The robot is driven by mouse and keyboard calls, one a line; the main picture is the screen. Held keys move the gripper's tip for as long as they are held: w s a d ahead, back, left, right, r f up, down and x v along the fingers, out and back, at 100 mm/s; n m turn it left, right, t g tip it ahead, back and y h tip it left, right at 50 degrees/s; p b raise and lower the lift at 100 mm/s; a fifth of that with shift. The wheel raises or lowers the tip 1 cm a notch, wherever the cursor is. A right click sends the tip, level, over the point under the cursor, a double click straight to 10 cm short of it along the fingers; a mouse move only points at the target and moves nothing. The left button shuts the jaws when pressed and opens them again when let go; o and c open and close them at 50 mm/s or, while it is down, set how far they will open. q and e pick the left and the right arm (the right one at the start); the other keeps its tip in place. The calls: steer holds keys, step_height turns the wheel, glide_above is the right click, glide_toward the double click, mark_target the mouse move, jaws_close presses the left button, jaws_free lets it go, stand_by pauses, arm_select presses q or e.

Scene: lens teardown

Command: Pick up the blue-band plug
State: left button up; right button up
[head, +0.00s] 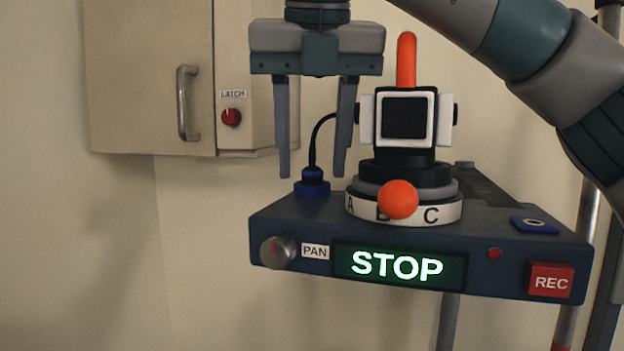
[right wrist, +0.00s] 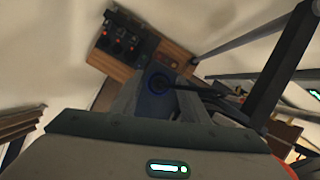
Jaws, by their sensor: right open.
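The blue-band plug (head: 312,183) sits upright on the back left of the dark blue console (head: 300,228), with a black cable rising from its top and curving right behind a gripper finger. My right gripper (head: 314,172) points down above the plug, its two fingers apart with nothing held between them. The fingertips look level with or just above the plug top. In the right wrist view, the blue ring of the plug (right wrist: 158,83) shows between the finger ends of the right gripper (right wrist: 155,100). My left gripper is not in view.
A camera-like head (head: 405,118) with an orange handle stands on a lettered turntable (head: 440,210) close right of the gripper. The console front has a PAN knob (head: 277,251), a green STOP display (head: 398,266) and a REC button (head: 550,281). A wall cabinet (head: 140,75) is behind left.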

mark_target(312, 167)
jaws_close()
steer(key=shift+r, duration=0.15)
step_height(312, 167, up, 10)
steer(key=b, duration=0.1)
stand_by(0.6)
steer(key=shift+f, duration=0.2)
stand_by(0.4)
